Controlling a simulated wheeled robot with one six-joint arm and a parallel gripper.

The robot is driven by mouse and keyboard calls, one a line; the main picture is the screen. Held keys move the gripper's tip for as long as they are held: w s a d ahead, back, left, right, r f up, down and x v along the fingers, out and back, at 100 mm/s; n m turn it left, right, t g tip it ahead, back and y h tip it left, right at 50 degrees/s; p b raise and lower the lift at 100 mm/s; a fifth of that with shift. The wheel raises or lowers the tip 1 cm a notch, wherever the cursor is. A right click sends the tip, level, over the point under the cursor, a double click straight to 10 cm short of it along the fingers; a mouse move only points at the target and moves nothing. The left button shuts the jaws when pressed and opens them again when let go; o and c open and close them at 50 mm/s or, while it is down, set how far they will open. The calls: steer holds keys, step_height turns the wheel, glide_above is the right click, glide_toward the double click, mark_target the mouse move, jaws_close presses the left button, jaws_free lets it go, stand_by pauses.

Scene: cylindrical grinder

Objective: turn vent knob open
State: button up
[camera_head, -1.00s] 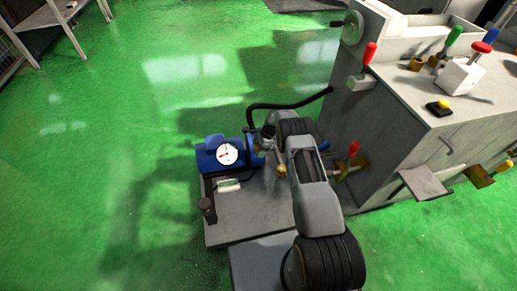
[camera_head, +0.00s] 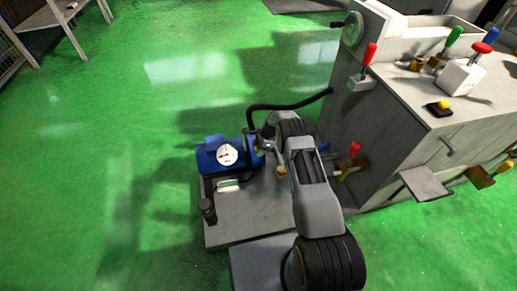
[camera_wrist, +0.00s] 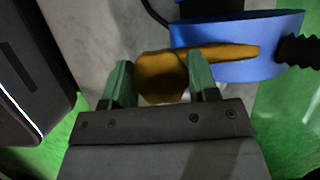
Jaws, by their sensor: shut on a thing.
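The vent knob (camera_wrist: 162,78) is a brass-yellow rounded piece in the wrist view. A tapered brass stem (camera_wrist: 225,52) runs from it to the right, in front of a blue round part (camera_wrist: 275,35). My gripper (camera_wrist: 160,82) has its two green fingers on either side of the knob and is shut on it. In the head view my arm covers most of that spot. A small brass piece (camera_head: 281,171) shows at the arm's left edge, beside the blue pump (camera_head: 213,157) with its white round gauge (camera_head: 227,155).
The pump stands on a grey plate (camera_head: 240,222) with a black-capped post (camera_head: 208,209). A black hose (camera_head: 285,104) runs from the pump to the grey machine (camera_head: 350,130). Coloured levers stick out of the machine.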

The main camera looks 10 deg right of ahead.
steer(key=shift+f+b, duration=0.15)
steer(key=shift+b, duration=0.15)
steer(key=n+b, duration=0.1)
steer(key=b, duration=0.1)
steer(key=n+g+b, duration=0.1)
steer(key=b, duration=0.1)
steer(key=shift+f+n, duration=0.25)
steer(key=shift+n, duration=0.15)
steer(key=n+g+b, duration=0.1)
steer(key=n+b, duration=0.1)
steer(key=n+h+b, duration=0.1)
steer(key=n+b, duration=0.1)
steer(key=b, duration=0.1)
steer(key=shift+r+n+g, duration=0.15)
steer(key=shift+n+g, duration=0.15)
steer(key=shift+g, duration=0.1)
steer(key=n+g+h+b, duration=0.1)
steer(key=n, duration=0.3)
steer(key=shift+r+n, duration=0.15)
steer(key=shift+n, duration=0.15)
steer(key=n+h, duration=0.1)
steer(key=n, duration=0.1)
steer(key=n+h, duration=0.1)
steer(key=n, duration=0.2)
steer(key=shift+r+n+g, duration=0.1)
steer(key=shift+n+g, duration=0.2)
steer(key=shift+g, duration=0.1)
steer(key=o, duration=0.9)
steer(key=shift+o, duration=0.2)
